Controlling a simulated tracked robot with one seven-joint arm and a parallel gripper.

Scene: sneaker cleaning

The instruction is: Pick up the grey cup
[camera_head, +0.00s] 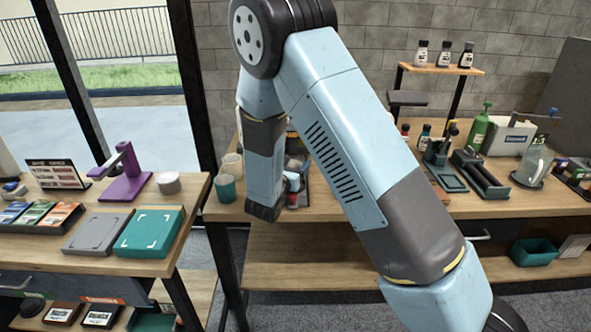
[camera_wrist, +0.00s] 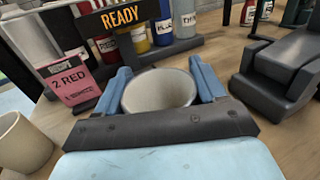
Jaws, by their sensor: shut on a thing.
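The grey cup (camera_wrist: 160,92) is pale, round and open-topped, seen from above in the wrist view. The blue fingers of my gripper (camera_wrist: 162,78) stand on its left and right sides and are shut on it. The cup's lower part is hidden behind the dark gripper body. In the head view my arm reaches down over the back workbench, and I cannot make out the cup there. Whether the cup touches the bench or is lifted is not clear.
A beige cup (camera_wrist: 22,142) stands at left in the wrist view. A pink "2 RED" card (camera_wrist: 72,82) and a rack with a "READY" sign (camera_wrist: 121,16) with bottles are behind the cup. A dark device (camera_wrist: 280,70) is at right. A teal cup (camera_head: 226,188) stands near the bench's left end.

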